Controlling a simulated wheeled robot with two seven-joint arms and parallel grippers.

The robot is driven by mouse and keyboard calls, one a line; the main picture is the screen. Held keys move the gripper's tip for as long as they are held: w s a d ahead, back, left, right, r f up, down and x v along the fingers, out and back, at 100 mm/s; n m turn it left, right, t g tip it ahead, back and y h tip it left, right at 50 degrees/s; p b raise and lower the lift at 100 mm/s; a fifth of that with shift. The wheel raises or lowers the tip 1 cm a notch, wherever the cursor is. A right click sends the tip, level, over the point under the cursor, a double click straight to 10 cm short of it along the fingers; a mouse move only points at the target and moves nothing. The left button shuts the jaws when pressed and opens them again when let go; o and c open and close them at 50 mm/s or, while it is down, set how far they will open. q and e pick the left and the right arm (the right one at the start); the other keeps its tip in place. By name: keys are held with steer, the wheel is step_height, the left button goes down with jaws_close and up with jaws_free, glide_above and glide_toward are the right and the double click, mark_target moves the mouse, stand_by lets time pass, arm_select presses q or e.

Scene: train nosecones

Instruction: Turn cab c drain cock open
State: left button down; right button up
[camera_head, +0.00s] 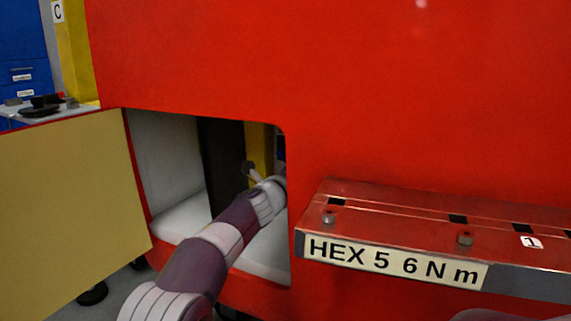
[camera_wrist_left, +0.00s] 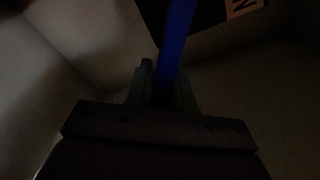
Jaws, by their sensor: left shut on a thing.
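The drain cock's blue lever (camera_wrist_left: 176,45) shows in the dark left wrist view as a narrow bar running down from the top edge. My left gripper (camera_wrist_left: 163,88) is shut on its lower part, one finger on each side. In the head view my left arm reaches through the open hatch in the red cab wall, and the gripper and lever are hidden behind the hatch's right edge. The valve body cannot be made out. A dark plate with part of a pale label (camera_wrist_left: 243,8) lies behind the lever. My right gripper is not in view.
The tan hatch door (camera_head: 70,215) stands swung open to the left. A red ledge (camera_head: 400,215) with bolts and a "HEX 5 6 N m" label juts out right of the hatch. The compartment's pale walls (camera_head: 165,160) are close around my arm.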

arm_select(q)
steer(key=shift+s+d+r+n+p, duration=0.15)
steer(key=shift+r+n+p, duration=0.5)
steer(key=shift+n+p, duration=0.45)
steer(key=shift+s+d+r+n+p, duration=0.15)
steer(key=shift+r+n+p, duration=0.55)
steer(key=shift+n+p, duration=0.35)
steer(key=shift+s+d+r+n+p, duration=0.15)
steer(key=shift+r+n+p, duration=0.65)
steer(key=shift+n, duration=0.45)
steer(key=shift+w+f, duration=0.1)
steer(key=shift+f, duration=0.05)
steer(key=c, duration=1.1)
jaws_free()
